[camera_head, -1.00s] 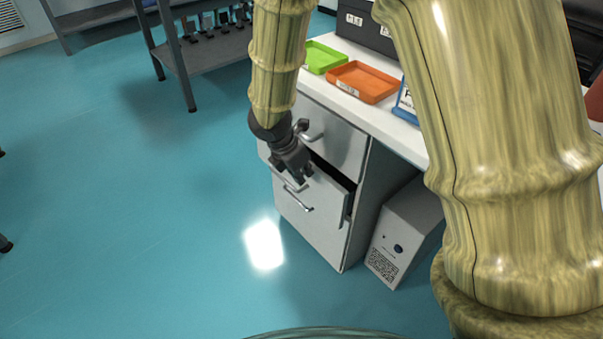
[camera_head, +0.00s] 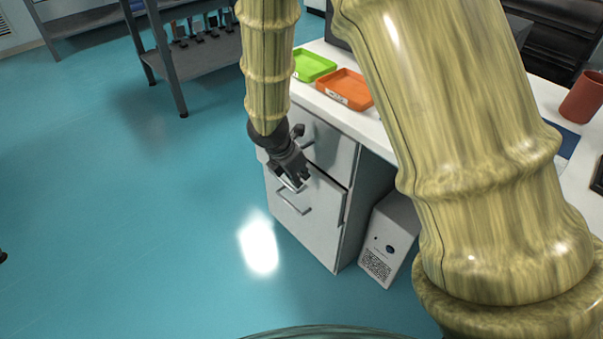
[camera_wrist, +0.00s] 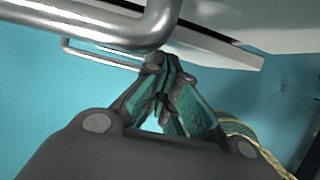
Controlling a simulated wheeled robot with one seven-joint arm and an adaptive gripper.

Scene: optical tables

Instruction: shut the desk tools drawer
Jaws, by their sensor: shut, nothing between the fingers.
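The white drawer cabinet (camera_head: 350,233) stands under the desk. Its upper drawer front (camera_head: 336,150) has a metal handle beside my wrist. I cannot read which drawer is the tools one. My gripper (camera_head: 299,176) is shut and empty, at this lower drawer's front. In the wrist view the fingertips (camera_wrist: 163,66) are together just below a thick metal handle (camera_wrist: 110,28); I cannot tell whether they touch it.
A white computer case (camera_head: 391,240) stands on the floor right of the cabinet. Green (camera_head: 313,65) and orange (camera_head: 345,88) trays and a red-brown cup (camera_head: 583,97) are on the desktop. Floor (camera_head: 130,230) left of the cabinet is clear. A grey shelf (camera_head: 205,55) stands behind.

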